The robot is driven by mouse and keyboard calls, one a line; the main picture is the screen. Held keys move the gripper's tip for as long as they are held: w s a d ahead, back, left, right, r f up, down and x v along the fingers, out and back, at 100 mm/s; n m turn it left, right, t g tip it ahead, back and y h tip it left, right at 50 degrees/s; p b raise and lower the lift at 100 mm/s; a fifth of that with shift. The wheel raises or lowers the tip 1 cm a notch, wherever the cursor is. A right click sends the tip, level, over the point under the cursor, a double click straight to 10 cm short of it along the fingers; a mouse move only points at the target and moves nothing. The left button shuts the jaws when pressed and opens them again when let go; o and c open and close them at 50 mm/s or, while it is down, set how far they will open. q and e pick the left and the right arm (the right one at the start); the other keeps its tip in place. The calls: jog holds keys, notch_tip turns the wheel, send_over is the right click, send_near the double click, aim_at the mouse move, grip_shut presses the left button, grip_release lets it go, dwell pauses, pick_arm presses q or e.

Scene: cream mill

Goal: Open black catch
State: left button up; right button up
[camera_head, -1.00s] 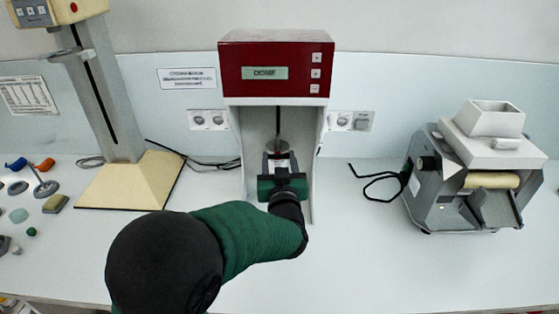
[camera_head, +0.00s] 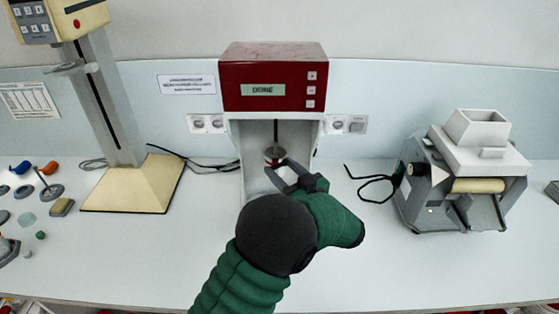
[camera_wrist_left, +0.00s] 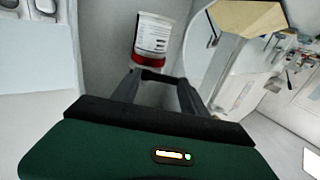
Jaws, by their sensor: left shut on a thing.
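My left gripper (camera_head: 288,175) reaches into the open bay of the red-topped machine (camera_head: 275,78), its hand turned at an angle. In the left wrist view its two dark fingers (camera_wrist_left: 160,80) show with a dark piece between their tips. This is probably the black catch (camera_wrist_left: 154,75), though it is hard to tell from the fingers. The gripper is shut on it. Just beyond stands a labelled white container with a red band (camera_wrist_left: 152,42), also partly visible in the head view (camera_head: 274,155). My right gripper is not in view.
A column stand with a cream base (camera_head: 132,186) is on the left, near several small loose items. A grey roller machine with a white hopper (camera_head: 465,170) is on the right. Black cables (camera_head: 370,180) lie near the wall. The bench front is mostly clear.

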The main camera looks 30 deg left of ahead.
pick_arm(q)
jog(key=g, duration=0.1)
jog(key=n+g, duration=0.1)
jog(key=n+g+y+p, duration=0.1)
jog(key=shift+w+d+g, duration=0.25)
jog(key=shift+d+g, duration=0.05)
jog(key=shift+d, duration=0.1)
jog(key=shift+w+d+n+g+p, duration=0.1)
jog(key=shift+n+g+p, duration=0.1)
jog(key=shift+n+g, duration=0.55)
jog(key=shift+w+d+n+g+p, duration=0.1)
jog(key=shift+n+g+p, duration=0.1)
jog(key=shift+n+g, duration=0.55)
jog(key=shift+g, duration=0.4)
jog(key=shift+r, duration=0.1)
jog(key=o, duration=1.4)
jog(key=shift+d, duration=0.15)
